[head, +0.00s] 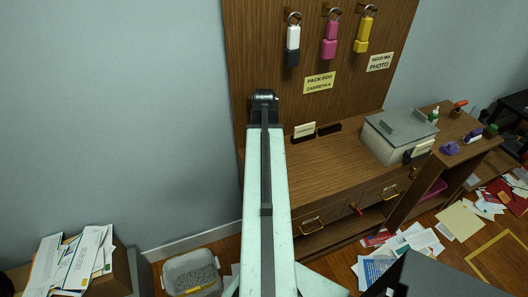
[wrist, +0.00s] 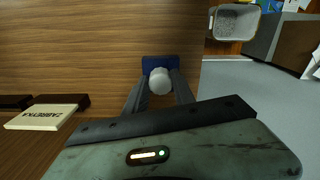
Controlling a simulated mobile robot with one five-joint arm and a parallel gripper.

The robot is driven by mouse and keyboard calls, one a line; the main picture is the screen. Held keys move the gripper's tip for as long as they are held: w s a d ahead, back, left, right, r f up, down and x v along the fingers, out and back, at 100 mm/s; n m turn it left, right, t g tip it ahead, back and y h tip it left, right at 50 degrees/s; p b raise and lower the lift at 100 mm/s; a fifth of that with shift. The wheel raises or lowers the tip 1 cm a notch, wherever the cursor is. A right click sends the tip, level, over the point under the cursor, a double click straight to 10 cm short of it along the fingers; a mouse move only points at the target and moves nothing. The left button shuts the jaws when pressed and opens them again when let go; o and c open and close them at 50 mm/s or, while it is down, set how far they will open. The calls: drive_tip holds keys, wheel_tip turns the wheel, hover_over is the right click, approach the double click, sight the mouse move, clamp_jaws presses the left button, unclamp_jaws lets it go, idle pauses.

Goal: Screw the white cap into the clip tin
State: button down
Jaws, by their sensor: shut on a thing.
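In the wrist view my gripper (wrist: 160,84) has its two dark fingers on either side of a round white cap (wrist: 160,78), shut on it. A dark blue block-like thing (wrist: 159,61) shows just beyond the cap, between the fingertips; it may be the clip tin, but I cannot tell. I cannot tell whether the cap touches it. In the head view my raised arm hides the gripper, the cap and the blue thing.
A wooden desk (head: 330,168) with a back panel carries a grey machine (head: 398,135). A "ZABRETKA" sign (wrist: 45,117) stands left of my gripper. A grey bin (head: 191,273) stands on the floor.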

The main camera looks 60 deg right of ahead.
drive_tip(key=m, duration=0.3)
drive_tip(key=shift+a+m, duration=0.1)
drive_tip(key=shift+m, duration=0.2)
drive_tip(key=m, duration=0.4)
drive_tip(key=shift+w, duration=0.1)
drive_tip(key=shift+m, duration=0.4)
drive_tip(key=m, duration=0.3)
drive_tip(key=shift+w+m, duration=0.1)
drive_tip(key=shift+m, duration=0.2)
drive_tip(key=m, duration=0.3)
drive_tip(key=shift+m, duration=0.3)
drive_tip(key=shift+m, duration=1)
